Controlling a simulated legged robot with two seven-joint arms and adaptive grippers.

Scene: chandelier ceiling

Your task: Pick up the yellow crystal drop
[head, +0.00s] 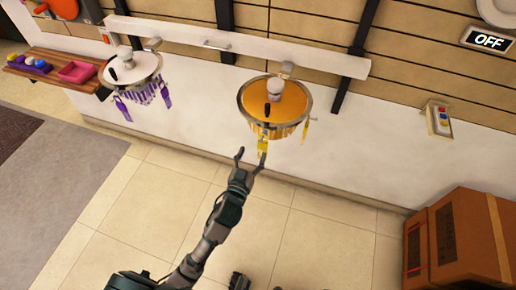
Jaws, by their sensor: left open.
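The yellow chandelier (290,100) has a round metal rim with a fringe of yellow crystals. A yellow crystal drop (263,145) hangs below its front edge. Another yellow drop (306,130) hangs at its right side. My left gripper (251,157) is open, with its fingers pointing up towards the front drop. In the picture the drop's lower end is close to the right fingertip; I cannot tell whether they touch.
A purple chandelier (133,68) hangs at the left from the same white beam (240,45). A wooden shelf (55,68) holds a pink tray (78,72). Cardboard boxes (465,245) stand at the lower right. A button box (438,118) is on the wall. The tiled floor is mostly clear.

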